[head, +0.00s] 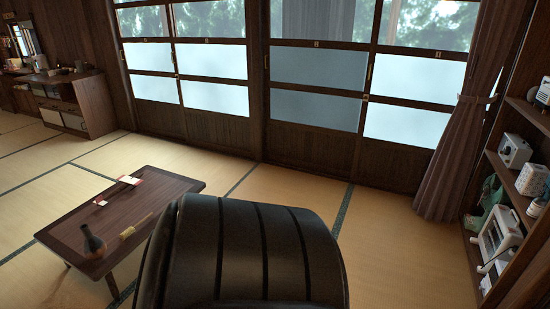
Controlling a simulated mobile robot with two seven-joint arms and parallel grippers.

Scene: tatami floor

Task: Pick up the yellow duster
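A slim yellowish stick-like object (136,225) lies on the low dark wooden table (165,197) at the left in the head view. It may be the yellow duster, but it is too small to be sure. It lies at a slant, to the right of a dark brown bottle-shaped vase (93,242). Neither of my grippers is in view.
Small red-and-white items (129,180) lie on the table's far part. A large black ribbed shape (245,255) blocks the bottom middle; I cannot tell what it is. Shelves (520,195) with appliances line the right. Tatami floor (375,240) is clear before the sliding doors (315,147).

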